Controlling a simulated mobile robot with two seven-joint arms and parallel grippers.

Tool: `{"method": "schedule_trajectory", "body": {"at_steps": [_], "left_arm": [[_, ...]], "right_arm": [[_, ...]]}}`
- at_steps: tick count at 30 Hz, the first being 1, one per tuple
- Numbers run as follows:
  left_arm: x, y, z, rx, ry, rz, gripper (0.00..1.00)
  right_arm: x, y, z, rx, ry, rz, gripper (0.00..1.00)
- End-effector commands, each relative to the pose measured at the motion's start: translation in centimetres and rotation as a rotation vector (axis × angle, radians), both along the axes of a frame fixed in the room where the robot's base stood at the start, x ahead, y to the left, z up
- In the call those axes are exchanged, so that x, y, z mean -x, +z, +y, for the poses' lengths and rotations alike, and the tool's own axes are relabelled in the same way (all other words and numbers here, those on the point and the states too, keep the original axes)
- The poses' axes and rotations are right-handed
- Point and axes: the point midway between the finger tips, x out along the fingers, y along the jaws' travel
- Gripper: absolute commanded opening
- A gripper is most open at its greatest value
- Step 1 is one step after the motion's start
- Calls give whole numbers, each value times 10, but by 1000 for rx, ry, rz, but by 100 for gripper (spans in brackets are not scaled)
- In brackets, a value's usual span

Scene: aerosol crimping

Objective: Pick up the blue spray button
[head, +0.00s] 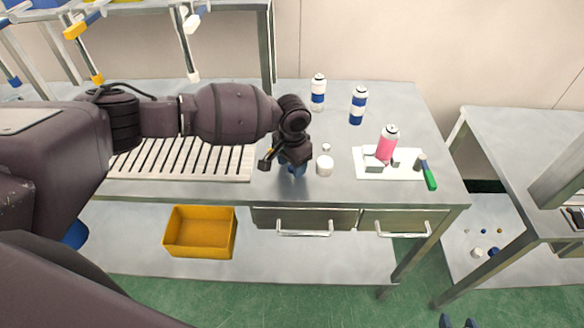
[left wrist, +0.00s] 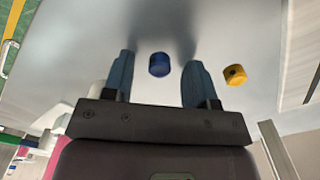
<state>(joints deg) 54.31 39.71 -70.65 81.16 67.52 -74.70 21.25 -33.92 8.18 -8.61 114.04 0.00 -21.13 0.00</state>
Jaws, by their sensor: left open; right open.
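The blue spray button (left wrist: 159,65) lies on the grey table top in the left wrist view, between my two left fingers and a little beyond their line. In the head view I cannot tell it apart from my blue fingertips. My left gripper (head: 293,168) points down over the table's front part. In the wrist view the left gripper (left wrist: 159,78) is open and empty, with a finger on each side of the button and gaps between. My right gripper (head: 458,322) shows only as two parted dark-blue fingertips at the bottom edge of the head view.
A yellow button (left wrist: 236,75) lies just outside one left finger. A white cap (head: 325,165) stands right of my gripper. A pink can (head: 387,143) stands on a white board (head: 405,173). Two blue-and-white cans (head: 318,92) (head: 358,105) stand behind. A slatted rack (head: 180,160) lies left.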

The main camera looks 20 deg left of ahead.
Motion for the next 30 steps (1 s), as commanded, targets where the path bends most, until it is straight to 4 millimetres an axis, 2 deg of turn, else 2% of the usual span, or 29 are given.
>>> {"method": "schedule_trajectory", "body": {"at_steps": [7,18,30], "left_arm": [[0,-2,0,0,-1,0,52],[0,-2,0,0,0,0,0],[0,2,0,1,0,-1,0]], "right_arm": [[4,-2,-1,0,-2,8,46],[9,-5,-2,0,-6,18,46],[2,0,0,0,-2,3,46]]}}
